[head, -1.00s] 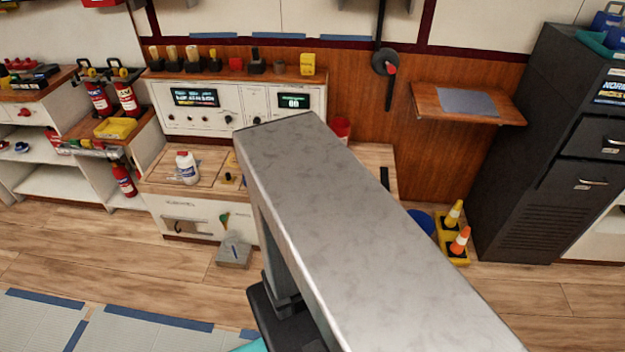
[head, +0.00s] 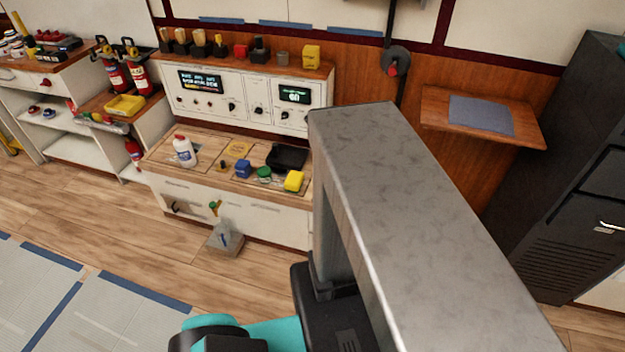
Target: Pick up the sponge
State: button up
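A small yellow block (head: 294,181) lies at the right front of the wooden counter top (head: 212,168), close to my grey beam. It may be the sponge, but it is too small to tell. Another yellow block (head: 311,56) stands on the shelf above the control console. My own grey beam and a teal and black part of my arm fill the lower middle and right. My gripper's fingers do not show.
A white bottle (head: 184,152), a blue item (head: 243,169), a green item (head: 264,173) and a black tray (head: 286,157) share the counter. A grey box (head: 225,238) sits on the floor before it. A wall shelf (head: 482,118) juts out at right. Open floor lies at lower left.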

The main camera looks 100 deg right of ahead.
aim_at(295, 178)
jog(key=u, duration=0.75)
jog(key=k, duration=0.2)
jog(key=z, duration=2.35)
jog(key=i, duration=1)
jog(key=z, duration=0.1)
jog(key=k, duration=0.5)
jog(key=z, duration=0.05)
